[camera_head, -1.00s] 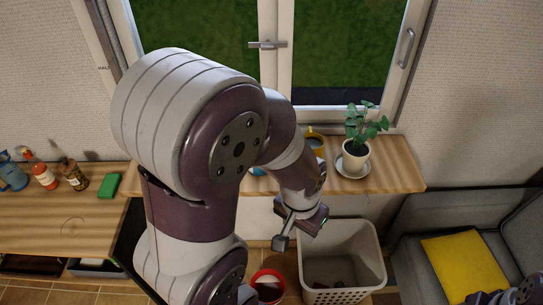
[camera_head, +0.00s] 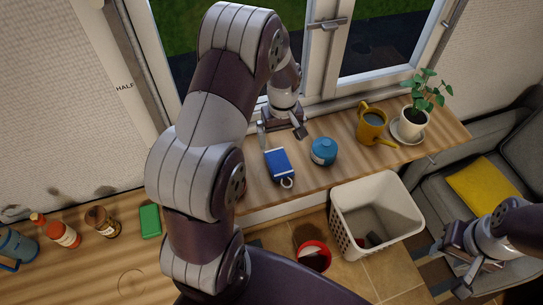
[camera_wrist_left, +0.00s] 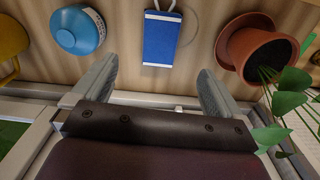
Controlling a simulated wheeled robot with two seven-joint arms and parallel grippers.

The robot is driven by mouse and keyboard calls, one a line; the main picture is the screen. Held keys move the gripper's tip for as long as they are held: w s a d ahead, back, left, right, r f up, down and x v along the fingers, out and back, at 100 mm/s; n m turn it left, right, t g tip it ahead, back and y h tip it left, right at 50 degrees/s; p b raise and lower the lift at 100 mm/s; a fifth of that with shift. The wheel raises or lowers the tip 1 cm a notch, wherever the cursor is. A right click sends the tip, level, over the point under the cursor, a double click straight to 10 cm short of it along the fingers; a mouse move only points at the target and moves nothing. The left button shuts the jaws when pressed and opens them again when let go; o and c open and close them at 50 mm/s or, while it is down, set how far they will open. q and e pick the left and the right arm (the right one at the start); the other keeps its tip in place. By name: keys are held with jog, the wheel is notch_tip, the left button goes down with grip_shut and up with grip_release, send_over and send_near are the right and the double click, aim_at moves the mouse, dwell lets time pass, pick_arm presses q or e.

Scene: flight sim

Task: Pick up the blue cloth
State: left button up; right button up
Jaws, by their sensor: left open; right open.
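The blue cloth (camera_head: 279,165) is a small flat blue rectangle with a white loop at its near end. It lies on the wooden window shelf (camera_head: 325,178) and also shows at the top middle of the left wrist view (camera_wrist_left: 160,40). My left gripper (camera_head: 282,129) is open and empty on the window side of the cloth. In the left wrist view the cloth lies ahead of the gap between the fingers (camera_wrist_left: 157,72), apart from them. My right gripper (camera_head: 450,269) is open and empty at the lower right, away from the shelf.
A white basket (camera_head: 376,215) and red bucket (camera_head: 313,256) are below.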

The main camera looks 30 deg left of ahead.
pick_arm(q)
notch_tip(320, 180, down, 3)
jog(key=p, duration=0.2)
send_over(279, 163)
jog(key=shift+n, duration=0.4)
jog(key=f, duration=0.4)
jog(key=shift+w+d+f, duration=0.15)
jog(key=shift+w+f, duration=0.1)
jog(key=f+p, duration=0.1)
jog(key=f, duration=0.2)
jog(key=f+p, duration=0.1)
jog(key=f, duration=0.1)
jog(key=shift+s+p, duration=0.3)
jog(key=shift+w+f, duration=0.1)
jog(key=shift+f, duration=0.2)
jog(key=c, duration=1.1)
pick_arm(e)
jog(key=r, duration=0.4)
jog(key=shift+s+d+r, duration=0.2)
jog(key=shift+d+r, duration=0.05)
jog(key=shift+r, duration=0.15)
